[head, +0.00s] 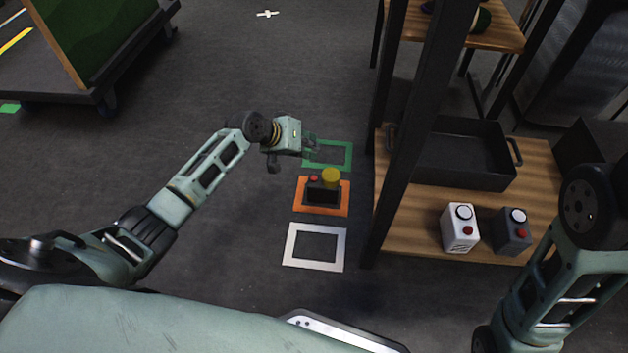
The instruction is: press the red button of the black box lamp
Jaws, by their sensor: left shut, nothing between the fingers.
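A black box lamp (324,195) with a yellow dome (331,177) and a small red button (314,180) stands inside the orange square (343,209) on the floor. My left gripper (313,146) reaches in from the left and shows over the green square, above the box lamp in the picture. It is shut and empty, and appears apart from the red button. My right arm shows at the right edge, but its gripper is out of view.
A white frame (290,246) and a green frame (345,155) are marked on the floor. A shelf (400,215) at the right holds a dark tray (465,180), a white box lamp (459,232) and a dark grey box lamp (511,236). Floor left of the lamp is clear.

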